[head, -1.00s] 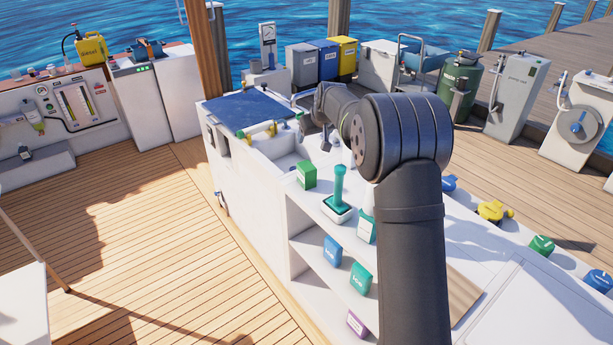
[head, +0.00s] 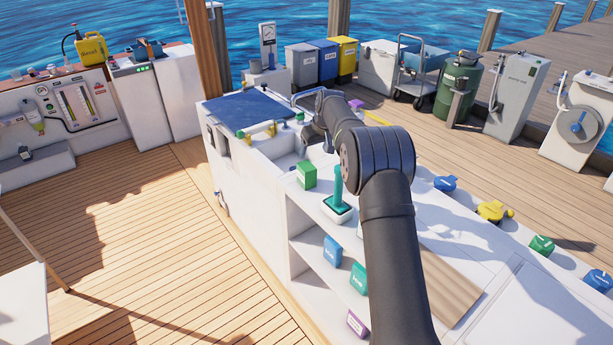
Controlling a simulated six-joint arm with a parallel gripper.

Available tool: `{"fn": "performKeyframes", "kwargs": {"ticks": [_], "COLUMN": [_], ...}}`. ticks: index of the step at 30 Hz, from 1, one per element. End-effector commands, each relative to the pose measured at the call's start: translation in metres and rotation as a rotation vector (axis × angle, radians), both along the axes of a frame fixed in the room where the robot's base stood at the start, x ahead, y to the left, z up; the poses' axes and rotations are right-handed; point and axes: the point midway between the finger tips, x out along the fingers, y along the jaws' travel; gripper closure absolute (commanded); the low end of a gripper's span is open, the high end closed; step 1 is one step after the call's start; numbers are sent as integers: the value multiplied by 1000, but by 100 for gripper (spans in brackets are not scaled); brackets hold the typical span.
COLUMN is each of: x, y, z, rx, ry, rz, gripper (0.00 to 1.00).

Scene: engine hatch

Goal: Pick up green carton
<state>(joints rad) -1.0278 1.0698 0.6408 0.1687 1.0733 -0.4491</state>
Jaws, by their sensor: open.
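The green carton (head: 306,176) stands upright on the white counter (head: 283,192), near its left edge and just left of a teal-handled item in a white tray (head: 338,205). It is free of my gripper. My gripper (head: 328,143) is at the far end of my arm, behind and a little right of the carton, apart from it. It is small and dark here, its fingers are hard to make out, and it appears open and empty.
A blue carton (head: 332,251), a teal carton (head: 358,278) and a purple carton (head: 356,324) sit on shelves below the counter. A sink (head: 284,160) lies beyond the green carton. Blue, yellow and green items (head: 493,211) line the right side.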

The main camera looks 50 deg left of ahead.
Motion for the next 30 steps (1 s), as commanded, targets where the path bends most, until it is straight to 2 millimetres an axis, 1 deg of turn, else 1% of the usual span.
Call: {"fn": "performKeyframes", "kwargs": {"ticks": [1, 3, 9, 13, 20, 27, 30], "x": [0, 1, 3, 4, 5, 6, 6], "y": [5, 10, 25, 31, 36, 47, 51], "z": [-12, -26, -61, -75, -86, -115, -123], "rx": [-1, -1, -1, 0, 0, 0, 0], "ry": [0, 0, 0, 0, 0, 0, -1], "rz": [0, 0, 0, 0, 0, 0, 0], "gripper": [29, 29, 29, 29, 29, 29, 29]}}
